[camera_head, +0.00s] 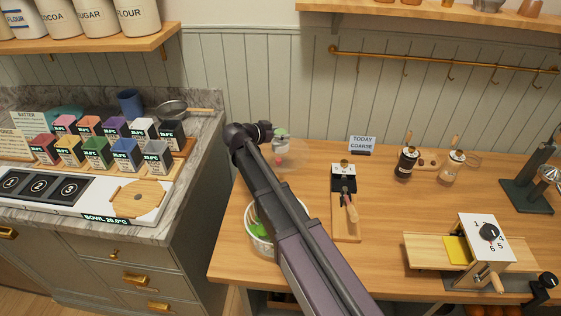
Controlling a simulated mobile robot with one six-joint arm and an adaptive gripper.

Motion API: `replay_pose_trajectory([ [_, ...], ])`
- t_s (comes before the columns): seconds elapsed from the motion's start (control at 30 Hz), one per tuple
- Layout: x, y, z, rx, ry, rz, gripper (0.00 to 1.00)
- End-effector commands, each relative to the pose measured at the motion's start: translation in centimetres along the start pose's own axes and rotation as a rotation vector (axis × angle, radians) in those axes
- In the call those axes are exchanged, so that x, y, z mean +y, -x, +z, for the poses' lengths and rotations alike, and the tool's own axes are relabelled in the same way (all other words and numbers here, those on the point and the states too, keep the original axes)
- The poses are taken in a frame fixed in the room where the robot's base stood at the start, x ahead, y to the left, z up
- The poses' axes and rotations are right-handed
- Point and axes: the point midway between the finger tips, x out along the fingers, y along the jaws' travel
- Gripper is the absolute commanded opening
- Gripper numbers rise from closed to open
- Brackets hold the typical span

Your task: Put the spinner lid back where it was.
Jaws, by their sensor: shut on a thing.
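The spinner lid (295,157) looks like a clear, faint disc with a small red part at its middle, at the back left of the wooden table. My gripper (281,146) is above the disc's middle and shut on the lid; its fingers are small and hard to make out. Whether the lid touches the table is unclear. The spinner bowl (262,243), white-rimmed with green contents, stands nearer the front left edge. It has no lid on it, and my arm hides its right part.
A slicer-like board (346,228) and a "TODAY COARSE" sign (362,145) stand right of my arm. A numbered dial device (480,250) is at the front right. Bottles (406,164) stand behind. A stone counter (190,190) with colored cubes lies left, across a gap.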

Motion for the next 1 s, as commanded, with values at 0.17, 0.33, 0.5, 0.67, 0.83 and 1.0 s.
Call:
replay_pose_trajectory([
  [0.17, 0.0, -0.9, 2.0, 0.001, 0.000, 0.000, 0.01],
  [0.33, 0.0, -1.5, 3.5, 0.001, 0.000, 0.001, 0.01],
  [0.5, 0.0, -2.0, 4.7, 0.001, 0.000, 0.001, 0.01],
  [0.67, 0.1, -2.2, 5.0, 0.001, 0.000, 0.001, 0.01],
  [0.83, 0.1, -2.2, 5.0, 0.001, 0.000, 0.001, 0.01],
  [1.0, 0.1, -2.2, 5.0, 0.001, 0.000, 0.002, 0.01],
])
